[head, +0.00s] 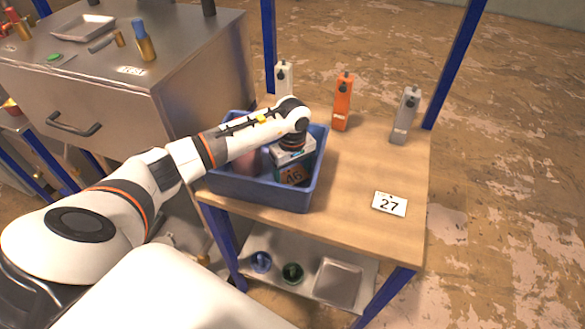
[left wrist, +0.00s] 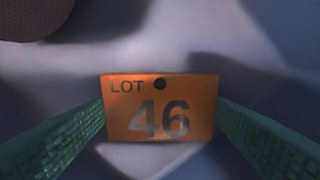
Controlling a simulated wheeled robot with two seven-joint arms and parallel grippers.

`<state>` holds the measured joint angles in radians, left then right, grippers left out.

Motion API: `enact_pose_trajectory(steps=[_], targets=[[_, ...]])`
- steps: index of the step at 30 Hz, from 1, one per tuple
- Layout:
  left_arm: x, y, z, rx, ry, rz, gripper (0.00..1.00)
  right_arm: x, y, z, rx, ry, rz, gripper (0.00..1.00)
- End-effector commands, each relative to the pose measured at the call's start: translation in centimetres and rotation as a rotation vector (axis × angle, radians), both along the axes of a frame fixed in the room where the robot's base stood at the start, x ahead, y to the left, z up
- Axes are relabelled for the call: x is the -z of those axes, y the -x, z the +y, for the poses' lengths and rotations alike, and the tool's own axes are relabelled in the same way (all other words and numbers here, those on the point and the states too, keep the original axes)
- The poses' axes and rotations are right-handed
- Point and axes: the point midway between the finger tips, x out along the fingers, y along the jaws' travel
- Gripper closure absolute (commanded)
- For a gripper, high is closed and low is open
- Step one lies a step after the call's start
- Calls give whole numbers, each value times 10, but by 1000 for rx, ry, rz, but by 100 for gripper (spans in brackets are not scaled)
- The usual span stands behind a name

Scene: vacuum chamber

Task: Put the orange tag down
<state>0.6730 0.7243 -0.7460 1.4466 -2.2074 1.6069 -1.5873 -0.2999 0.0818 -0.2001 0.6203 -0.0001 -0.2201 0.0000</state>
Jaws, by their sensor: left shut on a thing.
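The orange tag (left wrist: 160,108) reads "LOT 46" and sits between the two green-padded fingers of my left gripper (left wrist: 160,125) in the left wrist view. In the head view the left gripper (head: 292,172) points down inside the blue bin (head: 262,194), with the tag (head: 293,176) at its fingertips, partly hidden by the gripper. The gripper is shut on the tag. I cannot tell whether the tag touches the bin floor. My right gripper does not show.
The bin stands on a wooden table (head: 400,235). A reddish object (head: 248,162) lies in the bin beside the gripper. A white card "27" (head: 389,203) lies on the table. Orange (head: 342,104), grey (head: 404,118) and white (head: 284,77) upright devices stand at the back. The table's middle right is clear.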

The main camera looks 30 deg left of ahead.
Motion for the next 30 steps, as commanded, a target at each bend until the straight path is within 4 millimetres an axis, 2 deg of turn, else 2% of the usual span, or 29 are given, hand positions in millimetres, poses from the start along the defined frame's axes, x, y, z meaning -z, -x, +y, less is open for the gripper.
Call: enact_pose_trajectory(steps=[11,12,15,24,26,30], targets=[[6,-1,0,0,0,-3,45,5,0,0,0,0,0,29],[5,-1,0,0,0,-3,19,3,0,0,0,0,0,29],[4,-1,0,0,0,-2,3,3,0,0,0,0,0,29],[3,-1,0,0,1,-2,2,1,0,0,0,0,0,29],[-1,0,0,0,1,-2,2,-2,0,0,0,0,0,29],[-16,-2,0,2,-1,-8,2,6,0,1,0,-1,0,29]])
